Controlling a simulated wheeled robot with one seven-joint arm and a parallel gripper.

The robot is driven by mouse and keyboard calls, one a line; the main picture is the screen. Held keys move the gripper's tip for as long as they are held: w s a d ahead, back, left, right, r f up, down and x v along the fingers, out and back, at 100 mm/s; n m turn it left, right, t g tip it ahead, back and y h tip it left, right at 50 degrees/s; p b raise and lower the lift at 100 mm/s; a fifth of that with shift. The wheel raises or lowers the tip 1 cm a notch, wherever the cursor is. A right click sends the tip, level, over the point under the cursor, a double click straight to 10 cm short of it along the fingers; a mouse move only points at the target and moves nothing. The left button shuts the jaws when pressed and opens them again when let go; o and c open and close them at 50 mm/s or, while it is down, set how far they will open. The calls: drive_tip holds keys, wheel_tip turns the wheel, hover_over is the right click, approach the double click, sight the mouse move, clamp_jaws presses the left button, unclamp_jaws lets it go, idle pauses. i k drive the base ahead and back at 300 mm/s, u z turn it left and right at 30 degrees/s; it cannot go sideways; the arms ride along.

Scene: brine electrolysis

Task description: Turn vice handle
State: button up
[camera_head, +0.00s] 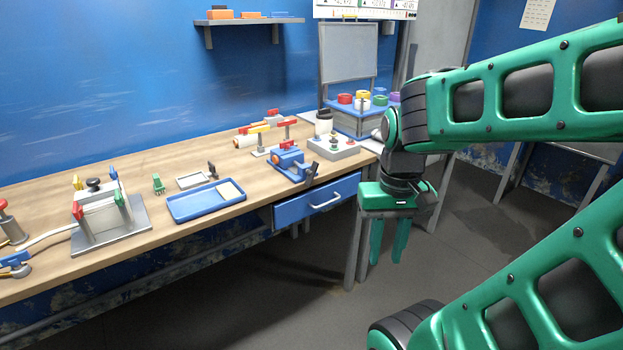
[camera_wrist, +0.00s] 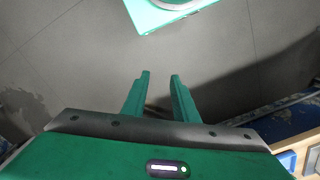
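A blue vice (camera_head: 283,160) sits near the front edge of the workbench, above the drawer, in the head view. A dark handle (camera_head: 311,171) stands tilted at its right front side; I take this as the vice handle. My gripper (camera_head: 388,256) hangs pointing down in front of the bench's right end, to the right of the vice and apart from it. Its two green fingers also show in the wrist view (camera_wrist: 160,76), with an empty gap between them. The wrist view shows mostly floor below them, and I cannot make out the vice there.
The wooden bench (camera_head: 150,238) carries a blue tray (camera_head: 205,204), a grey control box (camera_head: 340,151) and a clamp-like fixture (camera_head: 108,222). A blue drawer (camera_head: 315,200) is under the vice. The floor (camera_head: 300,290) before the bench is clear.

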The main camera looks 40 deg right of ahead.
sight(310, 173)
drive_tip(key=u, duration=1.75)
drive_tip(key=k, duration=1.4)
drive_tip(key=z, duration=1.7)
drive_tip(key=i, duration=0.55)
drive_tip(key=z, duration=0.05)
